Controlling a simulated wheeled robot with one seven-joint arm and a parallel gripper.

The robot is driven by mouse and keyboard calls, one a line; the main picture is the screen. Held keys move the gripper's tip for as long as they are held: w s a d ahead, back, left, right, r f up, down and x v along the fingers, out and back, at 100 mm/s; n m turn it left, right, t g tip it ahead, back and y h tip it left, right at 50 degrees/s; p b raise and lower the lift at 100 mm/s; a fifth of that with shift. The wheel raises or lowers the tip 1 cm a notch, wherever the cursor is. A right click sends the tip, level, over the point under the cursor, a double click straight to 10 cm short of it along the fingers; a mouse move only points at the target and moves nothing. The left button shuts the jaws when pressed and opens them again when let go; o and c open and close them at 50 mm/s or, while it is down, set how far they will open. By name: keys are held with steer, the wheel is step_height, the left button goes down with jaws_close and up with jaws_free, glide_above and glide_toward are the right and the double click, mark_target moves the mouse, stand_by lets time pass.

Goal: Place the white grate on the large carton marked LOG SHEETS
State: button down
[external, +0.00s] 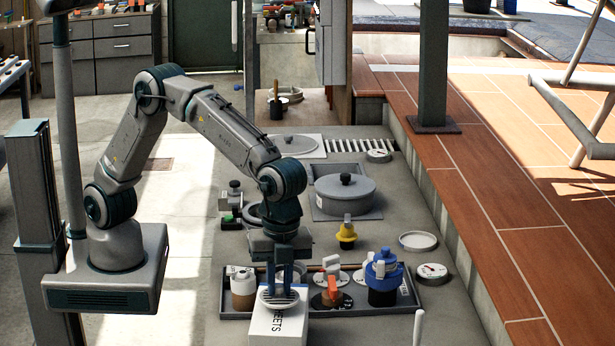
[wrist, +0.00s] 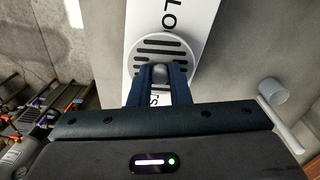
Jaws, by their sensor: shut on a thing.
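The white grate (external: 267,302) is a round disc with dark slots. In the wrist view the grate (wrist: 146,61) shows a grey knob at its middle. My gripper (external: 285,283) points down and is shut on that knob; the fingers (wrist: 160,75) hide the grate's near part. The large white carton (external: 275,328) stands at the front, its side lettering partly readable as "SHEETS". In the wrist view the carton (wrist: 196,12) lies under the grate, with "LO" showing beyond it. I cannot tell whether the grate touches the carton's top.
A dark tray (external: 235,309) behind the carton holds a brown-and-white jar (external: 243,290), an orange-handled item (external: 332,291) and a blue container (external: 384,277). A lidded pot (external: 345,194) sits farther back. A pale post (external: 418,327) rises right of the carton.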

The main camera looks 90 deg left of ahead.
steer(key=shift+f, duration=0.75)
steer(key=shift+f, duration=0.2)
steer(key=c, duration=1.3)
jaws_free()
steer(key=shift+c, duration=0.2)
